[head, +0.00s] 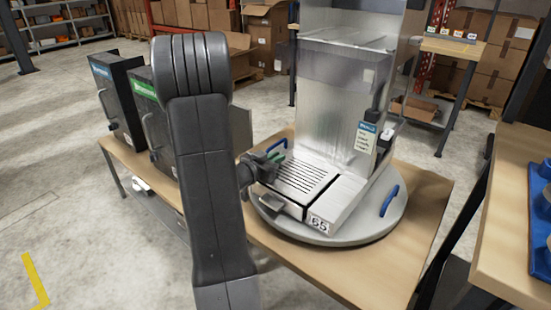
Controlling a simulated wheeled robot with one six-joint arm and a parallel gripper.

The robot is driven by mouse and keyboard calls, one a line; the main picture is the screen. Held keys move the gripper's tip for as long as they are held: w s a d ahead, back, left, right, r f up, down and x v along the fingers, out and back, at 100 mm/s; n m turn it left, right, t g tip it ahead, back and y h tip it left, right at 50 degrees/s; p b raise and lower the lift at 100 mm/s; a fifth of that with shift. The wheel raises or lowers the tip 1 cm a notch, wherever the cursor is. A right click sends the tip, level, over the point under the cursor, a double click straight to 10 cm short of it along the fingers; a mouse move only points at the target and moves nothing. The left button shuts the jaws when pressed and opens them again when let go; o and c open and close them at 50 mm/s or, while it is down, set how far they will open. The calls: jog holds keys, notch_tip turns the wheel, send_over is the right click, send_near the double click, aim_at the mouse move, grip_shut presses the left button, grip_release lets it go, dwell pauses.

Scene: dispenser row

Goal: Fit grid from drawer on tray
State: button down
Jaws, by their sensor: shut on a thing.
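A dark slotted grid (302,178) lies at or just over the front tray of a silver dispenser (340,110). A plate marked 65 (319,224) is on the tray's front corner. My gripper (273,163) is at the grid's left edge, shut on it. Green bits show at the fingertips. I cannot tell whether the grid is fully seated or slightly above the tray. My arm hides part of the table left of the dispenser.
The dispenser stands on a round grey turntable (345,236) with blue handles (389,200) on a wooden table (425,190). Two dark cabinets (118,100) stand at the left. Another table (512,240) with blue items is at the right.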

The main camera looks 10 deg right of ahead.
jog(key=shift+f, duration=0.4)
jog(key=c, duration=1.4)
grip_release()
jog(key=p+v, duration=0.1)
jog(key=v, duration=1.3)
jog(key=shift+p, duration=0.35)
jog(key=shift+d, duration=0.1)
jog(key=b+x, duration=0.2)
jog(key=x, duration=1.2)
jog(key=shift+r, duration=0.45)
jog(key=shift+f, duration=0.1)
